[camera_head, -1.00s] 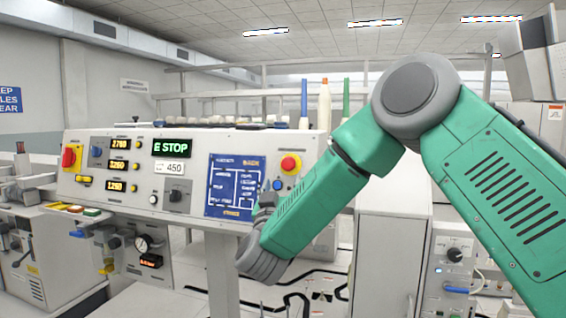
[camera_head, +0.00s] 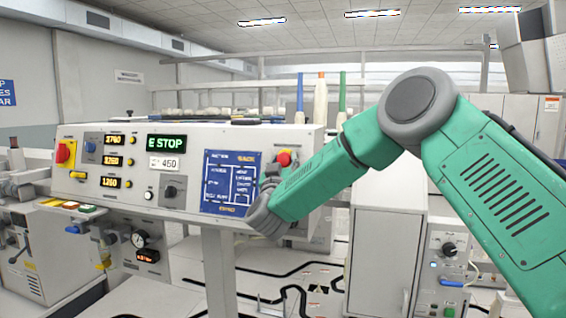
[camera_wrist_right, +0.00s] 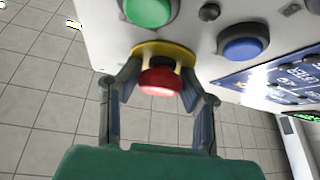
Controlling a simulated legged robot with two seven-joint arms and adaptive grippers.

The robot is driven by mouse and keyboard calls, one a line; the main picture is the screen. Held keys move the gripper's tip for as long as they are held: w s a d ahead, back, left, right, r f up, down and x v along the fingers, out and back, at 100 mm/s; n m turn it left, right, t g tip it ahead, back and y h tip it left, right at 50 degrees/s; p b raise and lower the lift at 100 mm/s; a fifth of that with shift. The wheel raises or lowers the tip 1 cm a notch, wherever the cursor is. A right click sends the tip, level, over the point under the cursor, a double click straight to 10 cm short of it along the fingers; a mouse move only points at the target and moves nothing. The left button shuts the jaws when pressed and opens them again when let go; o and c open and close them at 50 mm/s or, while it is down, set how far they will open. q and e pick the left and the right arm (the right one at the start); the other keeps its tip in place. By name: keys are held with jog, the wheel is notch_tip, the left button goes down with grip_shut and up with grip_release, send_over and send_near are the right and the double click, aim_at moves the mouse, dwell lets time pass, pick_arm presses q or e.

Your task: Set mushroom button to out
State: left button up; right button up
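The red mushroom button (camera_head: 284,158) sits on a yellow collar at the right end of the sloped grey control panel (camera_head: 190,212). In the right wrist view the red button (camera_wrist_right: 160,80) shows close up with its yellow collar above it. The two dark fingers of my right gripper (camera_wrist_right: 160,92) stand apart, one on each side of the button. Gaps show between the fingers and the red cap, so it is open. In the head view my forearm and wrist lie just below the button, and the fingertips cannot be made out. My left gripper is in neither view.
A lit green E STOP display (camera_head: 166,143) is on the panel. A green button (camera_wrist_right: 148,10) and a blue button (camera_wrist_right: 243,46) are near the mushroom button. A red rotary knob on a yellow plate (camera_head: 65,153) is at the panel's far left. A grey cabinet (camera_head: 385,245) stands right.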

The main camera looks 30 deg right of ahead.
grip_shut()
jog(key=shift+s+a, duration=0.25)
jog(key=shift+a, duration=0.2)
jog(key=o, duration=0.9)
grip_release()
jog(key=shift+s+a+r, duration=0.15)
jog(key=shift+a, duration=0.1)
